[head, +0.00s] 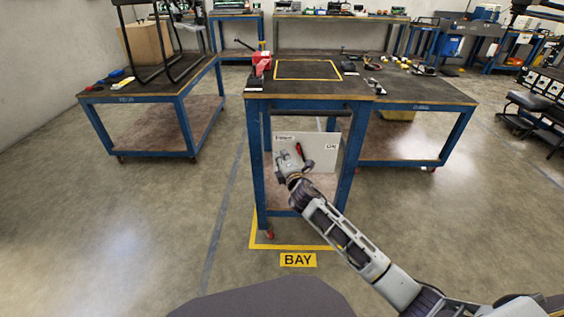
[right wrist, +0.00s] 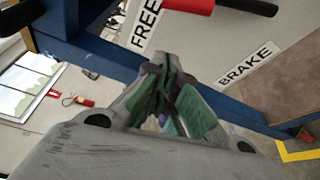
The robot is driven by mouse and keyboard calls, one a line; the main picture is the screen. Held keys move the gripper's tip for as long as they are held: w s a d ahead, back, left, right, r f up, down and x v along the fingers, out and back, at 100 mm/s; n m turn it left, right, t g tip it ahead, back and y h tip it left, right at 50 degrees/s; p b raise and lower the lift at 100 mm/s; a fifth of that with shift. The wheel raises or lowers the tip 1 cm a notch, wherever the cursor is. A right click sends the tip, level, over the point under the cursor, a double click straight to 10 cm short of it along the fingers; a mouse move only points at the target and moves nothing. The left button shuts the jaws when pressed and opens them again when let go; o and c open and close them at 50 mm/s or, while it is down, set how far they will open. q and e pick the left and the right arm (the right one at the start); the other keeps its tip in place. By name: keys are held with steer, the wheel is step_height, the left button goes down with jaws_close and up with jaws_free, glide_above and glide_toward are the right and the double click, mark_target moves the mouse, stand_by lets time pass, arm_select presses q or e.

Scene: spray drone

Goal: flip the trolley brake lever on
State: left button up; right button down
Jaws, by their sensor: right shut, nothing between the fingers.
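The trolley (head: 252,150) has a blue frame and stands in the marked bay. A pale panel (head: 321,160) with small labels is on its front. A short red lever (head: 299,149) shows on the panel, just above my right gripper (head: 281,160). In the right wrist view, the red lever (right wrist: 190,6) with a black part is cut by the top edge, near a FREE label (right wrist: 146,24) and a BRAKE label (right wrist: 246,64). My right gripper (right wrist: 166,85) is shut and empty, apart from the lever in that view. My left gripper is out of view.
The trolley top carries a red vise (head: 261,64) and a yellow outlined square. Blue benches (head: 150,97) stand left and right of the trolley. The floor in front is mostly clear.

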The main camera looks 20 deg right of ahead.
steer(key=shift+s+d+r, duration=0.1)
steer(key=shift+s+d, duration=0.1)
steer(key=shift+d, duration=0.4)
steer(key=shift+s+d+r, duration=0.15)
steer(key=shift+d, duration=0.45)
steer(key=shift+s+d+r, duration=0.1)
steer(key=shift+s+d, duration=0.1)
steer(key=shift+d, duration=0.4)
steer(key=shift+b, duration=0.3)
